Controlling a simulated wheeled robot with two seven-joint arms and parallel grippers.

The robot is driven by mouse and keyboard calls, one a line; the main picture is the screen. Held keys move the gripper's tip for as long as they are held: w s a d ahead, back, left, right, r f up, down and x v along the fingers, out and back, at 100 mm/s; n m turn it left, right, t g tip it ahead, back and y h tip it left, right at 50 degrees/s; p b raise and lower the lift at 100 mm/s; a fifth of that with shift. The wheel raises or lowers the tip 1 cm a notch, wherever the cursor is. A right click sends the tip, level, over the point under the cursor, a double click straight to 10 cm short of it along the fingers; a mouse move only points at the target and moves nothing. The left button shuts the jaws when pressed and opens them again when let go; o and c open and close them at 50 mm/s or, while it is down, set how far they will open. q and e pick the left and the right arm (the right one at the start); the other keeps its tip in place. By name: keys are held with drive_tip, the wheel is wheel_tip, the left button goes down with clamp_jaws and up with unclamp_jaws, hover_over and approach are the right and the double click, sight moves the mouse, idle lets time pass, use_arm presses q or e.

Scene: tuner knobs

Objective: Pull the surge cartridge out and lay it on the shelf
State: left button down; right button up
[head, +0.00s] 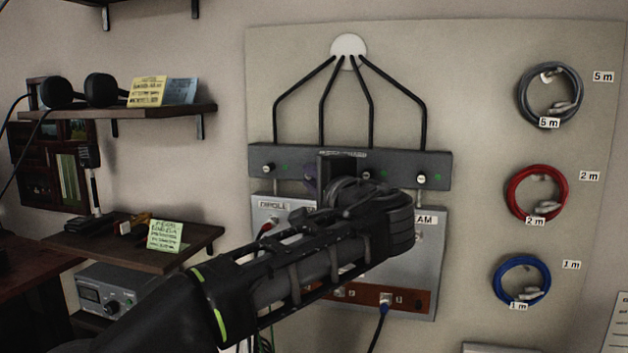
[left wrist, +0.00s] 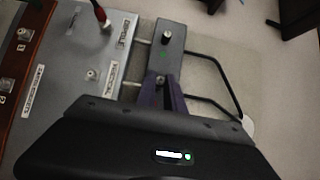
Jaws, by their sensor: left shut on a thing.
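A dark grey bar (head: 440,160) is mounted on the wall board, with small metal knobs and green lights along its front. My left gripper (head: 310,172) is at the bar's second position from the left; its dark body hides much of that part. In the left wrist view, the purple fingers (left wrist: 161,86) are shut around a small metal knob, which I take to be the surge cartridge (left wrist: 160,79). The cartridge's body is hidden, and I cannot tell how far it sits in the bar. The lower wooden shelf (head: 90,251) is at the left. My right gripper is not in view.
Black cables rise from the bar to a white disc (head: 349,48). A grey panel (head: 428,270) with plugged cables hangs below the bar. The lower shelf holds a green note (head: 166,236) and small items. An upper shelf (head: 180,112) carries headphones. Coiled cables hang at right.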

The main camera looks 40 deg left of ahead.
use_arm(q)
drive_tip(key=shift+s+d+b, duration=0.2)
drive_tip(key=shift+s+b, duration=0.1)
drive_tip(key=shift+s, duration=0.2)
drive_tip(key=shift+s+d+b, duration=0.15)
drive_tip(key=shift+s+b, duration=0.1)
drive_tip(key=shift+s, duration=0.25)
